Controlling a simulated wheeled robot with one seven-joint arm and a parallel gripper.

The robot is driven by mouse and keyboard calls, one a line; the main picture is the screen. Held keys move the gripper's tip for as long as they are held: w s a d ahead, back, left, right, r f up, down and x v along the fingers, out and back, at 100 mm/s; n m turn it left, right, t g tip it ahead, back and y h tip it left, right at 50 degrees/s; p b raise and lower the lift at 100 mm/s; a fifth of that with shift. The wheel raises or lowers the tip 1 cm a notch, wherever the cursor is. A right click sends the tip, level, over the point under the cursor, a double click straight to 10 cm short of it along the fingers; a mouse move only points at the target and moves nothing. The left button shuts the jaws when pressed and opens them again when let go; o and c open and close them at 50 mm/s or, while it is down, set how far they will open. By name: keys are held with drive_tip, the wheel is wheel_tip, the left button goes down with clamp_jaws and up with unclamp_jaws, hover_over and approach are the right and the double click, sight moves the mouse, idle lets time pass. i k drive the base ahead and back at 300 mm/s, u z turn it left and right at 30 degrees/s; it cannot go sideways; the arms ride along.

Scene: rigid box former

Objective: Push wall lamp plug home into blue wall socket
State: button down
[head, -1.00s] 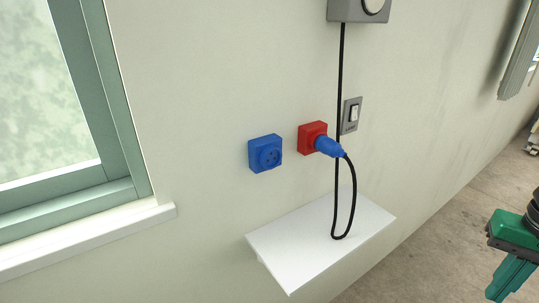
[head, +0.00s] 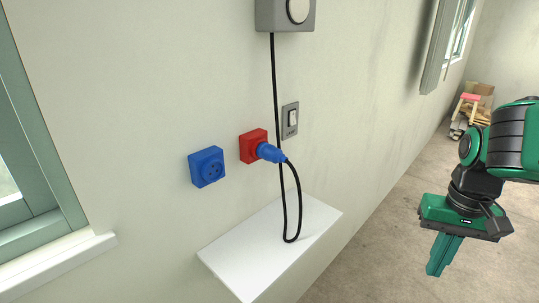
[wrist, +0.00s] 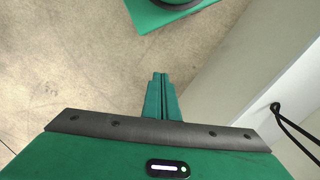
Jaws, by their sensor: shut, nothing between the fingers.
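The blue wall socket (head: 207,167) is on the wall, left of a red socket (head: 253,145). Its face is empty and its holes show. The blue plug (head: 270,152) sits at the red socket, its front end against or in it; how deep I cannot tell. A black cord (head: 296,190) runs from the plug down in a loop to the shelf and up to a grey wall lamp (head: 284,14). My gripper (head: 435,272) is shut and empty, pointing down, well right of the plug and apart from the wall. Its shut fingers also show in the wrist view (wrist: 160,80).
A white shelf (head: 235,262) juts from the wall below the sockets. A grey switch (head: 290,120) is right of the red socket. A window (head: 30,190) is at the left. Floor around my gripper looks clear.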

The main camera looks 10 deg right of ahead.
sight(267, 152)
drive_tip(key=u, duration=0.65)
drive_tip(key=k, duration=1.75)
drive_tip(key=z, duration=0.65)
drive_tip(key=i, duration=1)
drive_tip(key=u, duration=0.05)
